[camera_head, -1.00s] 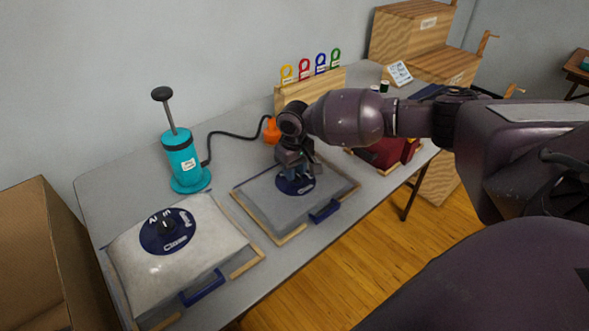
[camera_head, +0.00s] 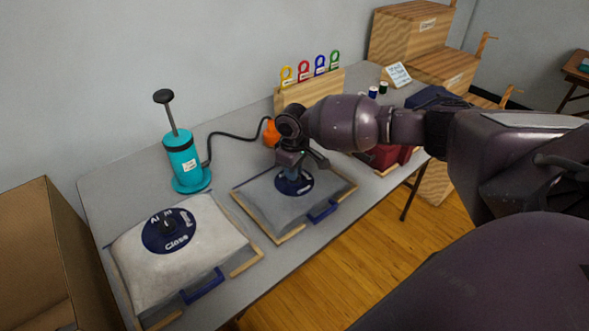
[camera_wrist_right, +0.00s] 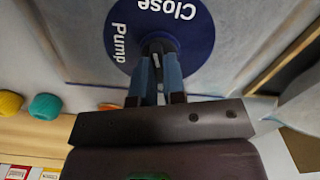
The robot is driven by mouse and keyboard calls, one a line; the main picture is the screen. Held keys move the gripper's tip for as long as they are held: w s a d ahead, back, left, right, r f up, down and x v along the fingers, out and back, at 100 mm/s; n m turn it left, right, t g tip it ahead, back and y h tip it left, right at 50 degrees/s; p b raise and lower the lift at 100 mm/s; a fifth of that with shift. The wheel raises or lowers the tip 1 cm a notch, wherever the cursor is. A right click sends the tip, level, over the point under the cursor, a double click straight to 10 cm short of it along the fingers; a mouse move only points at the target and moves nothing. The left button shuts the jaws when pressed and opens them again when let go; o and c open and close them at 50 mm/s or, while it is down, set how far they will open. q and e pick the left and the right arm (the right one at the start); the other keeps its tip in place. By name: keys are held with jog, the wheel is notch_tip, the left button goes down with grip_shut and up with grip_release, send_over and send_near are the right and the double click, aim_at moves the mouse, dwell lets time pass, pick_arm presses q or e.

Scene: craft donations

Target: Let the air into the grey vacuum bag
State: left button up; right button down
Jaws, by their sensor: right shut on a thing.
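The grey vacuum bag (camera_head: 262,205) lies on a wood-edged board near the middle of the table, its top fairly smooth. Its round dark-blue valve dial (camera_head: 305,187) is partly covered by my right gripper (camera_head: 293,173), which points down onto it. In the right wrist view the gripper (camera_wrist_right: 158,62) is shut on the dark knob (camera_wrist_right: 160,46) at the centre of the dial (camera_wrist_right: 195,50). "Close" and "Pump" are readable there; the rest of the dial is out of frame or hidden. My left gripper is not in view.
A puffy white bag (camera_head: 130,262) with a similar dial lies at the front left. A teal hand pump (camera_head: 182,160) stands behind it, its black hose running to an orange end piece (camera_head: 270,132). A wooden tag rack (camera_head: 290,95), a red bag (camera_head: 382,158) and spools stand farther back.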

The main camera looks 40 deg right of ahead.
jog(key=n, duration=0.3)
jog(key=shift+a+r+p, duration=0.1)
jog(key=shift+p, duration=0.2)
jog(key=n, duration=0.2)
jog(key=shift+n, duration=0.3)
jog(key=n, duration=0.2)
jog(key=shift+s+n+p, duration=0.1)
jog(key=shift+n+p, duration=0.2)
jog(key=shift+n, duration=0.1)
jog(key=n, duration=0.5)
jog(key=shift+s, duration=0.1)
jog(key=n, duration=0.4)
jog(key=n+b, duration=0.1)
jog(key=n, duration=0.2)
jog(key=shift+s+n, duration=0.1)
jog(key=shift+n, duration=0.2)
jog(key=n, duration=0.3)
jog(key=shift+n+b, duration=0.3)
jog(key=shift+b, duration=0.05)
jog(key=n+b, duration=0.1)
jog(key=n, duration=0.2)
jog(key=shift+n, duration=0.3)
jog(key=n, duration=0.3)
jog(key=shift+b, duration=0.4)
jog(key=shift+d+n, duration=0.2)
jog(key=shift+n, duration=0.2)
